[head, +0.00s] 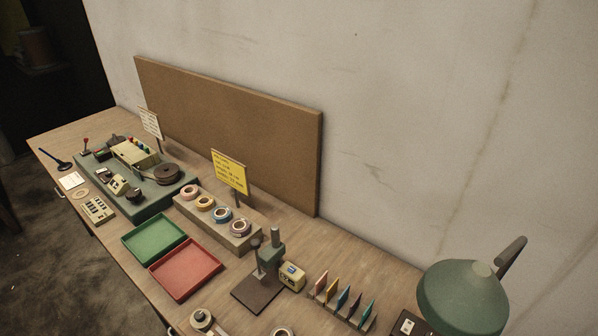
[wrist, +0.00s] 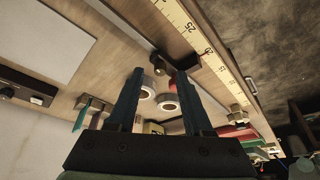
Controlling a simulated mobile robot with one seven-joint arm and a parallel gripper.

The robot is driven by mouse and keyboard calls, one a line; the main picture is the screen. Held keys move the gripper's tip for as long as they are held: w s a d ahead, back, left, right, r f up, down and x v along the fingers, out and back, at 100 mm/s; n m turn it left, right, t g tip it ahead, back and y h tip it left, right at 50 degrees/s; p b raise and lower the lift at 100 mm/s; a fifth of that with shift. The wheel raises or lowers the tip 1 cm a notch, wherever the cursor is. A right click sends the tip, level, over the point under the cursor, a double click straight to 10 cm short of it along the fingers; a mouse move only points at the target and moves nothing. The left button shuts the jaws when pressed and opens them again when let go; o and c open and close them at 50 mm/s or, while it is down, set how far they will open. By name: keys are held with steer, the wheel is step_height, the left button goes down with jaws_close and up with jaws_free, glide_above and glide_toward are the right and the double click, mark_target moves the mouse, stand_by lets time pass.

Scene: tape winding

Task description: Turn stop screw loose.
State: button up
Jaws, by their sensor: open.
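Neither my gripper nor the dark block shows in the head view.
The ruler (wrist: 178,18) runs along the bench edge. Tape rolls (wrist: 167,103) lie beyond the fingers. The head view shows a green tray (head: 154,240), a red tray (head: 186,269), a small press (head: 270,257), a green lamp (head: 462,297) and a backboard (head: 235,130).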

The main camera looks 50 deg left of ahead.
steer(key=v, duration=1.1)
steer(key=shift+r, duration=0.35)
steer(key=shift+s, duration=0.15)
